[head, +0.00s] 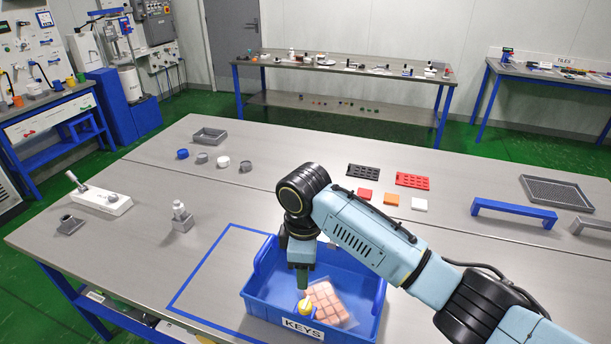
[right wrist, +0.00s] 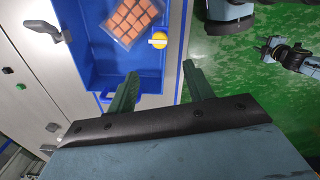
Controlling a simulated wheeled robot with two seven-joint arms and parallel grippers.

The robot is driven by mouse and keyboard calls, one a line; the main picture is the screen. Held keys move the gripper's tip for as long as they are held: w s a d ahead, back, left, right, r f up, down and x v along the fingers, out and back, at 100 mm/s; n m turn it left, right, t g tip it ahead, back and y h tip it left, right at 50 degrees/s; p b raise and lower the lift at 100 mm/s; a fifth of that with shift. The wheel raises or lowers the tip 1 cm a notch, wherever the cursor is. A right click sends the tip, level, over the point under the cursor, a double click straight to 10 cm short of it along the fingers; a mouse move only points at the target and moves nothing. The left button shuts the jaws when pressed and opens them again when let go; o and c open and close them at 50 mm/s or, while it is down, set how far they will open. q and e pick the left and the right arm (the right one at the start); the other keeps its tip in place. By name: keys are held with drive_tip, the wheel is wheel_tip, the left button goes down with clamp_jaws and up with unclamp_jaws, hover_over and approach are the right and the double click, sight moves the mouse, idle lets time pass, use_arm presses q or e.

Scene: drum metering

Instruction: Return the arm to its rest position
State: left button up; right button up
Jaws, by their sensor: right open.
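My right arm (head: 365,235) comes in from the right and reaches over the blue bin labelled KEYS (head: 376,318). My right gripper (head: 303,282) points down above the bin. In the right wrist view its two green fingers (right wrist: 160,85) are apart with nothing between them. A yellow-topped object (head: 305,308) and a clear bag of orange-pink blocks (head: 330,303) lie in the bin. Both also show in the right wrist view, the yellow object (right wrist: 159,40) just beyond the fingertips and the bag (right wrist: 131,18) beside it.
The bin stands on a grey table (head: 130,255), by a blue outline (head: 200,282). Grey and blue small parts, a black rack (head: 363,172), a red rack (head: 412,181), a blue handle (head: 514,212) and a grey tray (head: 557,193) stand around. The table's left front is mostly clear.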

drive_tip(key=s+d+f+m+y, duration=0.2)
drive_tip(key=s+f+m+y, duration=0.4)
drive_tip(key=s, duration=0.5)
drive_tip(key=s+d+f+m+t+h, duration=0.1)
drive_tip(key=s+d+m+t+h, duration=0.15)
drive_tip(key=s+d+m, duration=0.45)
drive_tip(key=s+d+f+m+t+h, duration=0.1)
drive_tip(key=s+d+m+h, duration=0.15)
drive_tip(key=s+d, duration=0.85)
wheel_tip(320, 180, down, 29)
drive_tip(key=w+d+g+b, duration=0.1)
drive_tip(key=w+d+b, duration=0.1)
drive_tip(key=b, duration=0.4)
drive_tip(key=s+d+f+b, duration=0.1)
drive_tip(key=s+f+b, duration=0.2)
drive_tip(key=s+f, duration=0.5)
drive_tip(key=s+d+f+g+h+b, duration=0.1)
drive_tip(key=s+d+f+b, duration=0.1)
drive_tip(key=s+f, duration=0.7)
wheel_tip(320, 180, down, 6)
drive_tip(key=shift+s+d+n+b, duration=0.2)
drive_tip(key=shift+n+b, duration=0.25)
drive_tip(key=shift+b, duration=0.35)
